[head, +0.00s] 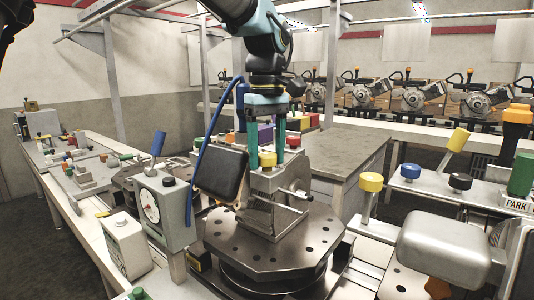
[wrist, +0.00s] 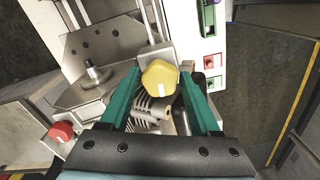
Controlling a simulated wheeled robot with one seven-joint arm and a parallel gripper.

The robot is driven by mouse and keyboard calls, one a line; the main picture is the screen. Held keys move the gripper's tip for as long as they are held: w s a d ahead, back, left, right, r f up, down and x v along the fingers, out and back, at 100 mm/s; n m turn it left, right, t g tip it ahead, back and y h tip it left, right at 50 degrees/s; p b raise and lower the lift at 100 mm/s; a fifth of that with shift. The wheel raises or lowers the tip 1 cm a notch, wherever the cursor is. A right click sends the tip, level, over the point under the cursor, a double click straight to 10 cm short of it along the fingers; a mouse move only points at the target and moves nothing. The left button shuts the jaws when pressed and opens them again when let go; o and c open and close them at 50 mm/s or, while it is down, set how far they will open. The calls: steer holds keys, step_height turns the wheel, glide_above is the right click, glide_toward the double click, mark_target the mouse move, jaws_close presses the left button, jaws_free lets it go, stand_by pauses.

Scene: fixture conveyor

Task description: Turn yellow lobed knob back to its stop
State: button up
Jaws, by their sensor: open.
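The yellow lobed knob (head: 267,160) sits on top of the grey metal fixture (head: 262,185) on the dark round table. In the wrist view the knob (wrist: 160,75) shows a short white mark on its lower part. My gripper (head: 273,149) points down over the fixture, with its teal fingers apart. In the wrist view the open gripper (wrist: 160,82) has one finger on each side of the knob. Gaps show there between fingers and knob; contact is not visible. The knob's underside and shaft are hidden.
A dark padded box (head: 219,174) and a blue hose (head: 207,130) stand close left of the fixture. A dial gauge unit (head: 165,208) is further left. Another yellow knob (head: 371,182) stands on a post at right. A red knob (wrist: 60,132) shows in the wrist view.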

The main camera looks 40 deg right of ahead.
mark_target(267, 154)
step_height(267, 154, up, 11)
steer(key=b, duration=0.1)
steer(key=shift+b, duration=0.35)
steer(key=shift+f, duration=0.15)
stand_by(0.3)
